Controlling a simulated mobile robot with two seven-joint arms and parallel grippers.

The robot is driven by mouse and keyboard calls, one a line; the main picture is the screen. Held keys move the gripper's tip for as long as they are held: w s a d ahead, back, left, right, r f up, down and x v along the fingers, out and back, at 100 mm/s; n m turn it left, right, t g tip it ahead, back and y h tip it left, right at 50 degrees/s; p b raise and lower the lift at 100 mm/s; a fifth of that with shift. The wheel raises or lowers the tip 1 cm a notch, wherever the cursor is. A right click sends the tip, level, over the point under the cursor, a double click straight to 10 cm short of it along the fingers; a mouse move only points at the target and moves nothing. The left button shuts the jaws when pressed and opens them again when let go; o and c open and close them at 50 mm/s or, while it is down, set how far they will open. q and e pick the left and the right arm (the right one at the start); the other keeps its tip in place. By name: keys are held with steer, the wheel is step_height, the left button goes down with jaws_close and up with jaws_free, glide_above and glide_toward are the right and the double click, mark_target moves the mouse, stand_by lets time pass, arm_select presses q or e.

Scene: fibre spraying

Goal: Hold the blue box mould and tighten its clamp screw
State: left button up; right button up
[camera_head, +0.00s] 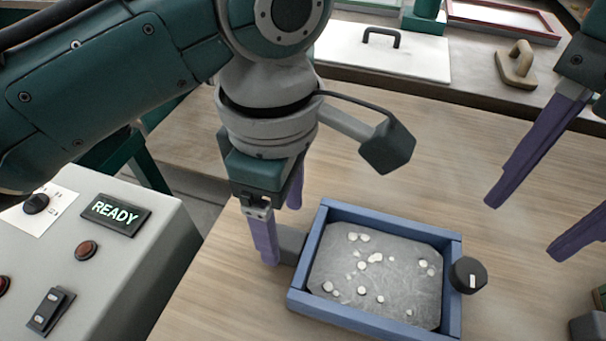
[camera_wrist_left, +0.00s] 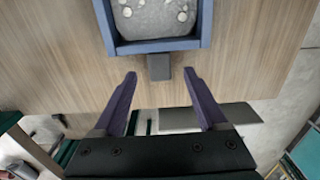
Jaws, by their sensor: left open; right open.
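The blue box mould (camera_head: 374,213) sits on the wooden table, filled with a grey mass dotted with white pieces. A dark grey tab (camera_head: 290,241) sticks out from its left side. The clamp screw, a black knob with a white mark (camera_head: 468,275), is on its right side. My left gripper (camera_head: 281,228) is open at the tab. In the left wrist view the tab (camera_wrist_left: 158,67) lies just ahead of and between the fingertips (camera_wrist_left: 159,75), with the mould's blue wall (camera_wrist_left: 157,46) beyond. My right gripper (camera_head: 522,227) is open and empty, up and right of the knob.
A grey control console (camera_head: 150,235) with a READY display (camera_head: 115,213) stands at the left. At the back are a white board with a black handle (camera_head: 385,62), a beige wooden float (camera_head: 517,66) and a red-framed tray (camera_head: 505,22). Bare table (camera_head: 420,170) lies behind the mould.

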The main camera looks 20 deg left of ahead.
mark_target(284, 236)
arm_select(q)
step_height(284, 236, down, 5)
stand_by(0.3)
jaws_close()
stand_by(0.5)
stand_by(0.8)
arm_select(e)
steer(key=o, duration=0.3)
